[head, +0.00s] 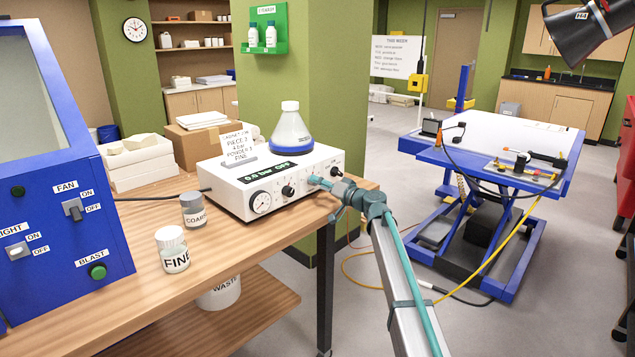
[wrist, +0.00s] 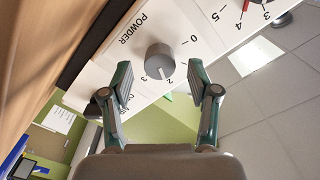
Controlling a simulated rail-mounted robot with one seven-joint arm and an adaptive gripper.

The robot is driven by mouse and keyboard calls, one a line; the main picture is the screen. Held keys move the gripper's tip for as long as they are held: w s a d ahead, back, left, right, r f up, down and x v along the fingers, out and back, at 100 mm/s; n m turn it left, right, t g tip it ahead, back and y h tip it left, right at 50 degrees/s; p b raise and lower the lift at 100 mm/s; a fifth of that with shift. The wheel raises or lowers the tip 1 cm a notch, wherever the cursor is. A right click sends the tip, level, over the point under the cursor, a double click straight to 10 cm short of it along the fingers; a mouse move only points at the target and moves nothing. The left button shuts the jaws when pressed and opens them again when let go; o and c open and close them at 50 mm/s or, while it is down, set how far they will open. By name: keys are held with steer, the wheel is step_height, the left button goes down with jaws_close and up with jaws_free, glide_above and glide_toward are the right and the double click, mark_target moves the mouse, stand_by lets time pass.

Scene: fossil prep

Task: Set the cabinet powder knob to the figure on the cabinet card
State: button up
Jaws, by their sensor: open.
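The powder knob (wrist: 160,60) is a round grey dial under the word POWDER on a white panel, with the figures 0, 2 and 3 visible around it. A mark on it seems to face the 2 and 3 side, but I cannot tell exactly where. My gripper (wrist: 160,76) is open, with one finger on each side of the knob and a gap to both. In the head view my gripper (head: 327,187) is at the right end of the white control box (head: 245,200) and hides the knob. The cabinet card (head: 238,147) stands on the box; its powder figure is too small to read surely.
A blue-based flask (head: 291,133) stands on the box, whose display (head: 270,171) reads 0.0 bar OFF. FINE (head: 172,250) and COARSE (head: 193,210) jars stand on the bench before it. The blue cabinet (head: 70,190) is at left.

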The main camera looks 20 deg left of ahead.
steer(key=shift+x, duration=0.9)
jaws_close()
steer(key=m+b, duration=0.1)
steer(key=m, duration=0.3)
steer(key=shift+f+m, duration=0.1)
steer(key=shift+m, duration=0.2)
steer(key=m, duration=0.5)
